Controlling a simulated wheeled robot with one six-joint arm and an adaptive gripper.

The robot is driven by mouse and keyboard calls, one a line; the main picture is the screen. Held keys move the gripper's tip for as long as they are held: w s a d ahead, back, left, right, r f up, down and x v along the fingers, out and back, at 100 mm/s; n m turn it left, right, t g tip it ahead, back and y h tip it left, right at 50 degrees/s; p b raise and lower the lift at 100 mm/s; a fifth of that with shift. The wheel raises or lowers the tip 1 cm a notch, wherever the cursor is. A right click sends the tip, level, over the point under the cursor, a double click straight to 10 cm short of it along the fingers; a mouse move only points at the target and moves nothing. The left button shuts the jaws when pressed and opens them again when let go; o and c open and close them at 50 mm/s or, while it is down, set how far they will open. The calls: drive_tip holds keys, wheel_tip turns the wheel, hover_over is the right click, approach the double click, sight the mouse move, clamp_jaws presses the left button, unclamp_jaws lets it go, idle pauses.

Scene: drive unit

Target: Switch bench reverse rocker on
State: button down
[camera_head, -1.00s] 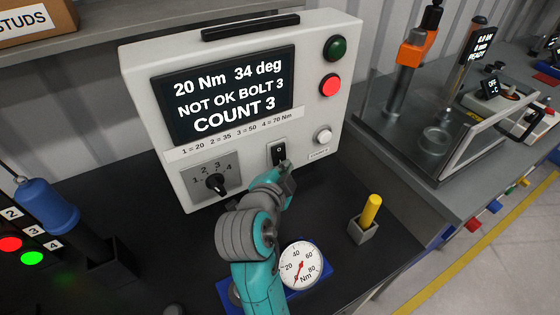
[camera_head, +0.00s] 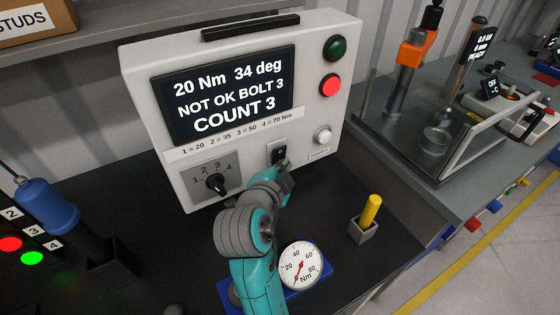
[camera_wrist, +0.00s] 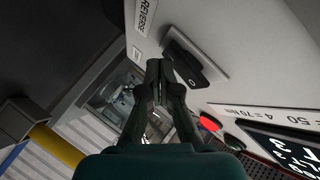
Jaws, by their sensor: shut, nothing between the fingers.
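The black rocker (camera_head: 279,152) sits on a light plate low on the right of the grey controller's front. In the wrist view the rocker (camera_wrist: 186,62) shows an O mark at its lower end, close to the REVERSE label (camera_wrist: 147,17). My gripper (camera_head: 284,168) is shut and empty, with its tips at the rocker's lower edge in the head view. In the wrist view the closed fingertips (camera_wrist: 162,68) are right beside the rocker. I cannot tell whether they touch it. The gripper hides part of the plate below the rocker.
The controller (camera_head: 235,55) has a lit display, a selector knob (camera_head: 216,184), a green button (camera_head: 335,47), a red button (camera_head: 330,85) and a white button (camera_head: 323,135). A dial gauge (camera_head: 301,265) and a yellow-handled item (camera_head: 370,210) stand near my arm.

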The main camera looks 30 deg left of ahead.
drive_tip(key=shift+s+d, duration=0.1)
drive_tip(key=shift+d, duration=0.05)
drive_tip(key=shift+s+d+r, duration=0.15)
drive_tip(key=shift+s+d, duration=0.15)
drive_tip(key=shift+d, duration=0.2)
drive_tip(key=shift+d, duration=0.15)
drive_tip(key=shift+s+d+r, duration=0.1)
drive_tip(key=shift+s+d, duration=0.3)
drive_tip(key=shift+d, duration=0.25)
drive_tip(key=shift+s+d+r, duration=0.15)
drive_tip(key=shift+s+d, duration=0.3)
drive_tip(key=shift+d, duration=0.25)
drive_tip(key=shift+s+d+r, duration=0.1)
drive_tip(key=shift+s+d, duration=0.3)
drive_tip(key=shift+d, duration=0.25)
